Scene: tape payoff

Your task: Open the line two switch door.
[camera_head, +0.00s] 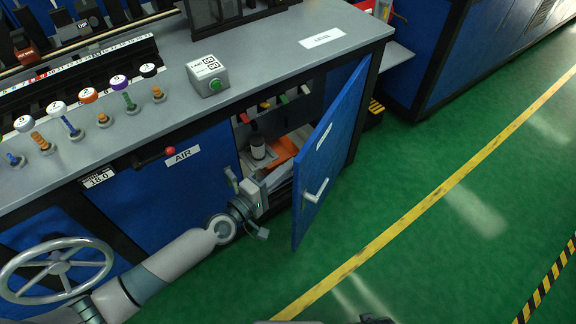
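The blue door (333,150) of the switch cabinet stands swung outward from the bench front, hinged at its right side. It carries a silver lever handle (317,190) and a small white label too small to read. My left gripper (252,174) is at the mouth of the open compartment, left of the door's free edge and apart from the handle. Its fingers look spread, with nothing clearly between them; the fingertips are partly lost against the cabinet interior. My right gripper cannot be made out; a small dark shape shows at the bottom edge.
Inside the compartment are a dark bottle with a white band (257,147) and an orange item (282,151). A red-knobbed lever and AIR label (182,155) are left of it. A handwheel (57,268) stands lower left. Green floor (420,250) right of the door is clear.

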